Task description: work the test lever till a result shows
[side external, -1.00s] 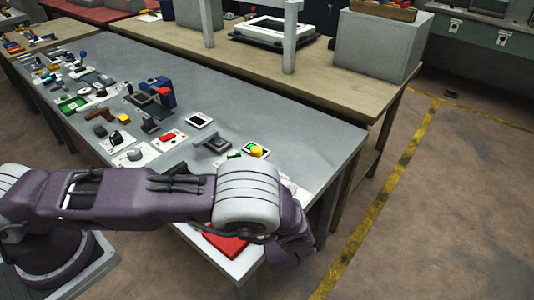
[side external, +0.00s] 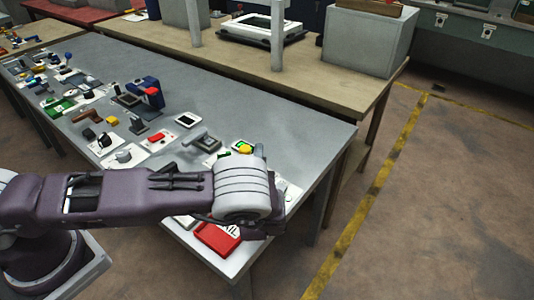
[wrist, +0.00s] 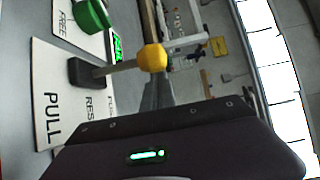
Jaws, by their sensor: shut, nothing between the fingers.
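In the wrist view a lever with a yellow ball knob (wrist: 152,58) stands on a dark base (wrist: 85,72). Its white plate (wrist: 48,95) reads "PULL", with other words partly covered. A small display (wrist: 117,47) with green lit marks shows behind the lever; I cannot read it. My gripper (wrist: 170,145) shows as a dark body along the bottom, shut and empty, apart from the knob; its fingertips are not clearly seen. In the side view a yellow knob (side external: 246,150) shows just beyond my wrist; I cannot tell whether it is the same one.
A green handle (wrist: 92,14) stands close to the lever, by a plate reading "FREE". A red tray (side external: 217,238) with partly covered lettering lies at the near table corner. Several other devices crowd the left of the grey table (side external: 270,105); its far middle is clear.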

